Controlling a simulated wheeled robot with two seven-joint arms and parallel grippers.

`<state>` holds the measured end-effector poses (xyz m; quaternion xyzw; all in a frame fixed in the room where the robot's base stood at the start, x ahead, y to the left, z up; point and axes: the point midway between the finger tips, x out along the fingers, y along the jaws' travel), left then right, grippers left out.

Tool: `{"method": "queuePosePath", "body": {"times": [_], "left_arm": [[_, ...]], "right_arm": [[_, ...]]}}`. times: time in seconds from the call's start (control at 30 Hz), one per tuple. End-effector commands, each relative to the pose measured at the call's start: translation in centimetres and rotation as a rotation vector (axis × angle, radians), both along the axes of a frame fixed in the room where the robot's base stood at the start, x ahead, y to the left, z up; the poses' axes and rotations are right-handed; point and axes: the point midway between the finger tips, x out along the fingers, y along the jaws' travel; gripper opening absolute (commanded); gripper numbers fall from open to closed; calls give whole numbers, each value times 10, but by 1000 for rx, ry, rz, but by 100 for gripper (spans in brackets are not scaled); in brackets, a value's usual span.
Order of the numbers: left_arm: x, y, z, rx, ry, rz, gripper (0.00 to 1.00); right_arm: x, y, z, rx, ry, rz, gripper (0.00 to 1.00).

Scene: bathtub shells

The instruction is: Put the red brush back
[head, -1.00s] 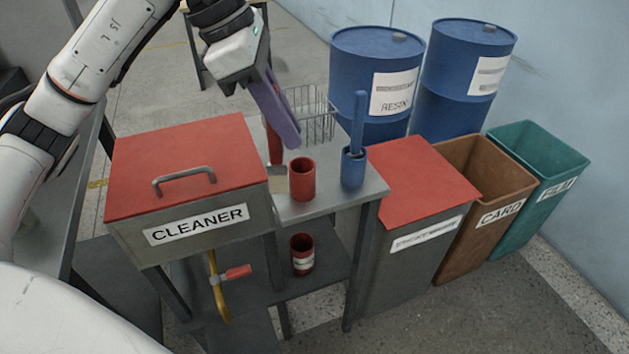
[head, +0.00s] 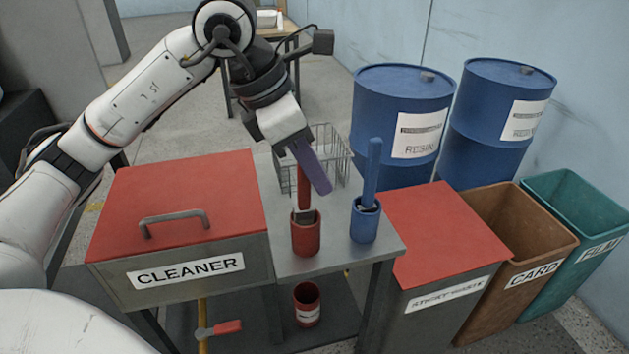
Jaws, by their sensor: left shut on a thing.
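The red brush (head: 304,188) hangs upright, handle up, in my left gripper (head: 313,172), whose purple fingers are shut on the handle. The brush's pale lower end is at the mouth of the red cup (head: 306,238) on the grey shelf top. I cannot tell how far it is inside the rim. The blue cup (head: 364,224) to the right holds a blue brush (head: 373,172), standing upright. My right gripper is not in view.
A wire basket (head: 328,152) stands just behind the gripper. The red-lidded CLEANER box (head: 180,205) is at left, a red-lidded bin (head: 440,228) at right. Another red cup (head: 307,304) is on the lower shelf. Blue drums (head: 400,115) stand behind.

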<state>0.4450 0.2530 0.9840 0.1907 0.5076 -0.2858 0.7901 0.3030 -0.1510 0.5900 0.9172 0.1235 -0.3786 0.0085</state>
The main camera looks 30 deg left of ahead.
Motion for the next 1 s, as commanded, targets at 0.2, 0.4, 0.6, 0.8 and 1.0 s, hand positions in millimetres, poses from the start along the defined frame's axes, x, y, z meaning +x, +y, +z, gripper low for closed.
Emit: {"method": "queuePosePath", "body": {"times": [0.2,0.4,0.6,0.8,1.0], "left_arm": [[-5,1,-17,15,35,-4,0],[-4,1,-16,13,32,-3,31],[-4,1,-14,11,26,-2,31],[-6,4,1,9,21,-2,31],[-18,14,40,9,16,-1,31]], "right_arm": [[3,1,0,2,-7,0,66],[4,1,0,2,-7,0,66],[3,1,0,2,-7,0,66],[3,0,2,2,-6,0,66],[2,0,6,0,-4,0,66]]}}
